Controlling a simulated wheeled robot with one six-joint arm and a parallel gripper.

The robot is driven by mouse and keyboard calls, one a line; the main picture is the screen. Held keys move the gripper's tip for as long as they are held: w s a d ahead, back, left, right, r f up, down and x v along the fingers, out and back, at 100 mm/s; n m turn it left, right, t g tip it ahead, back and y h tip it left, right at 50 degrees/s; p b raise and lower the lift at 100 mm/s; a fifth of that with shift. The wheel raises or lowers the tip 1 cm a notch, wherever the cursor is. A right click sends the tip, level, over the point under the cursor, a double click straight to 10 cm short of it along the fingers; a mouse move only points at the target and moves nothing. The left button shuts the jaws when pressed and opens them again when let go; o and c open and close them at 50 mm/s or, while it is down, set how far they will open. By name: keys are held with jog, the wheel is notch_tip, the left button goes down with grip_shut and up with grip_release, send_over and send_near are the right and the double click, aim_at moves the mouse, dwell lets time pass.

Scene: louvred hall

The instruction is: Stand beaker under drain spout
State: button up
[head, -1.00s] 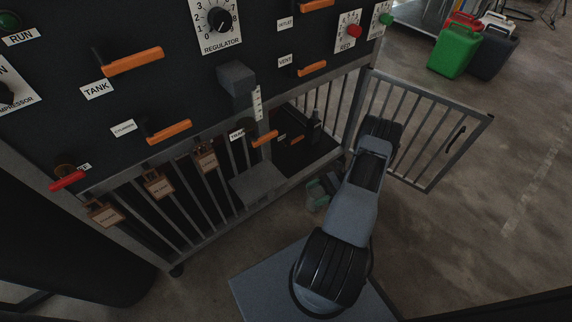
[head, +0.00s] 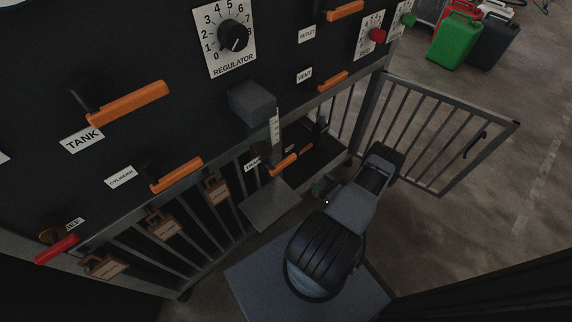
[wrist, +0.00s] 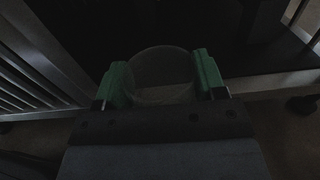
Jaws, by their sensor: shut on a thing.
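My gripper (wrist: 161,82) has green fingers on both sides of a clear, round beaker (wrist: 163,68) and is shut on it. The beaker's rim shows in the dark wrist view. In the head view my gripper (head: 323,187) is low, right of a grey shelf (head: 262,212), and partly hidden by my arm. The beaker cannot be made out there. An orange handle (head: 284,164) with a small, hard-to-read label sits just above the shelf. I cannot make out the drain spout itself clearly. The beaker appears apart from the shelf.
A barred gate (head: 436,130) stands open on the right. Bars and brown tags (head: 165,228) line the panel's lower left. A grey box (head: 252,102) juts out above the shelf. Green (head: 456,40) and dark canisters stand at the far right. Open floor lies right of my arm.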

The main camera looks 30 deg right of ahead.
jog(key=shift+w+a+f+b, duration=0.5)
jog(key=shift+w+b, duration=0.5)
jog(key=shift+w, duration=2)
jog(key=shift+w+a+f+b, duration=0.3)
jog(key=shift+w+f+b, duration=0.55)
jog(key=shift+w, duration=2.15)
jog(key=shift+w+a+f+b, duration=0.45)
jog(key=shift+w+b, duration=0.65)
jog(key=shift+w, duration=1.9)
jog(key=shift+f, duration=0.2)
jog(key=o, duration=1)
jog(key=shift+r, duration=0.1)
